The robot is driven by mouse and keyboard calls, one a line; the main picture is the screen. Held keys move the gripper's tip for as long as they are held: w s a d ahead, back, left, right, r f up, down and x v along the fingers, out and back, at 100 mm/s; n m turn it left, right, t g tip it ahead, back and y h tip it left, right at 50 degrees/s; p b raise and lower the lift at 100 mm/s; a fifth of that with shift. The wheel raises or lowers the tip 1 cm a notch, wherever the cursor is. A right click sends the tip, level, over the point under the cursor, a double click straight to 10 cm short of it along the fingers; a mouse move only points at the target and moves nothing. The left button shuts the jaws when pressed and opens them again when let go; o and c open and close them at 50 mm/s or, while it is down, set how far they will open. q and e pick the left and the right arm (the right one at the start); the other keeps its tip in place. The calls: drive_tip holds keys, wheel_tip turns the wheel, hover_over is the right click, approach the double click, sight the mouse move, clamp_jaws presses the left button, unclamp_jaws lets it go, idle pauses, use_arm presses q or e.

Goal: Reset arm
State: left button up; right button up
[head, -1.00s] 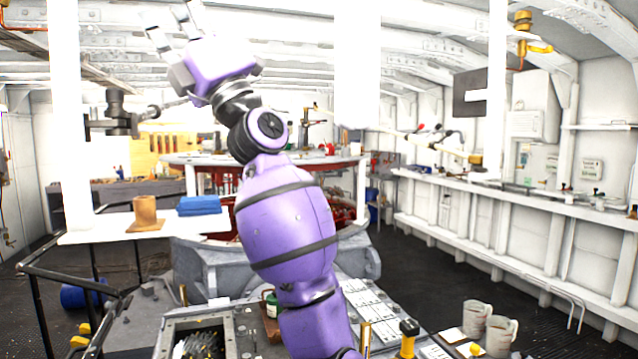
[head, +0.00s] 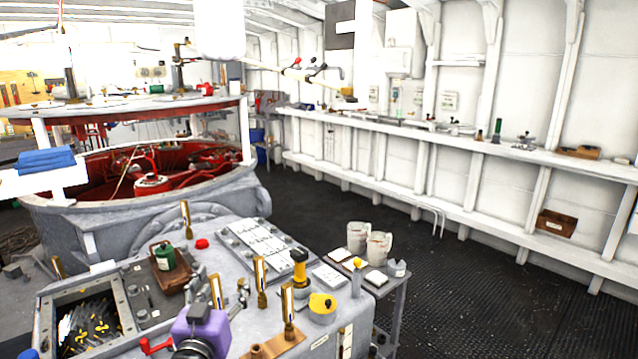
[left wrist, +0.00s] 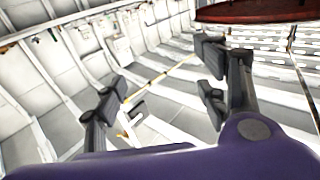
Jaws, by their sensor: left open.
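My left gripper (head: 220,291) is at the bottom of the head view, left of centre. Its purple body and grey fingers show in front of a grey machine bench (head: 215,240). In the left wrist view my left gripper (left wrist: 160,88) has its two dark fingers spread wide apart with nothing between them. That view looks tilted across white ribbed walls. Most of my left arm is out of the head view. My right gripper is not in view.
The bench carries brass-coloured posts, a yellow-and-black tool (head: 299,268), a green can (head: 163,256) and an open box of metal parts (head: 88,322). Dark floor (head: 465,260) is clear at right.

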use_arm(q)
drive_tip(key=s+d+f+g, duration=0.2)
drive_tip(key=s+f+g, duration=0.2)
drive_tip(key=s+f, duration=1)
drive_tip(key=s+d+f+g, duration=0.1)
drive_tip(key=s+f+g, duration=0.2)
drive_tip(key=s+f, duration=1.1)
drive_tip(key=s+a+f+g, duration=0.1)
drive_tip(key=s+f+g, duration=0.1)
drive_tip(key=s+f, duration=0.6)
drive_tip(key=s, duration=0.3)
drive_tip(key=shift+s+f+g, duration=0.2)
drive_tip(key=shift+f+g, duration=0.2)
drive_tip(key=shift+a, duration=0.1)
drive_tip(key=shift+c, duration=0.3)
